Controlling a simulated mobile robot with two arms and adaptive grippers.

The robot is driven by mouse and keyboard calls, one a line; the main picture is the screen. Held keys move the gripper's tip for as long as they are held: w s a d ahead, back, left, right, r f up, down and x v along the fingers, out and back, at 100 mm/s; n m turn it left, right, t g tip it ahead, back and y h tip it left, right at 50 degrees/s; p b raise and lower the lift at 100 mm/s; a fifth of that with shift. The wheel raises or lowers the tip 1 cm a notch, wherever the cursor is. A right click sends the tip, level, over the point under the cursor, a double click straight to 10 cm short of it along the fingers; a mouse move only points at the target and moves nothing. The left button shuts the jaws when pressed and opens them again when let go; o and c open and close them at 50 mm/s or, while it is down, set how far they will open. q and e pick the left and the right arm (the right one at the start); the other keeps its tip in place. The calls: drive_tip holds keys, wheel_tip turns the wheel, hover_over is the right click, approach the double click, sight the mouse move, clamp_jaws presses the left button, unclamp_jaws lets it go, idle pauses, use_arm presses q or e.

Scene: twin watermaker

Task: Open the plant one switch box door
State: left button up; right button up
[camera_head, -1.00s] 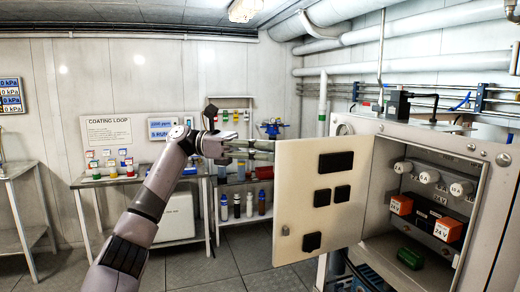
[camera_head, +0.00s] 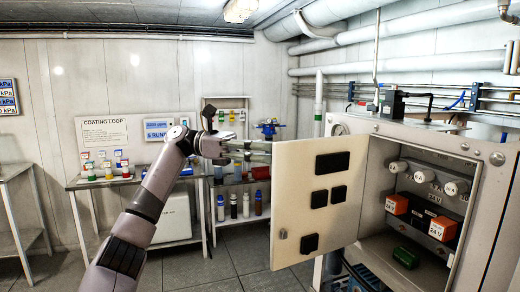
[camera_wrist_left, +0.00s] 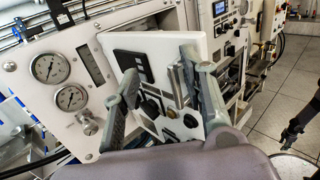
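The switch box (camera_head: 495,200) stands at the right with its cream door (camera_head: 295,225) swung open to the left. The door's face with several black blocks shows, and the inside of the box is exposed. My left gripper (camera_head: 268,152) is at the door's upper left edge; touching or apart is unclear. In the left wrist view its two fingers (camera_wrist_left: 158,63) are spread apart, with a pale panel (camera_wrist_left: 200,45) bearing dark controls beyond and between them.
Inside the box are white fuses (camera_head: 425,175), orange blocks (camera_head: 397,204) and a green part (camera_head: 405,258). A shelf table with bottles (camera_head: 220,208) and a bench (camera_head: 130,179) stand behind my left arm. Gauges (camera_wrist_left: 52,68) are left in the wrist view. Some floor is free.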

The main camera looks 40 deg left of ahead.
use_arm(q)
drive_tip(key=shift+w, duration=0.15)
drive_tip(key=v, duration=1.2)
drive_tip(key=shift+a, duration=0.1)
idle(0.3)
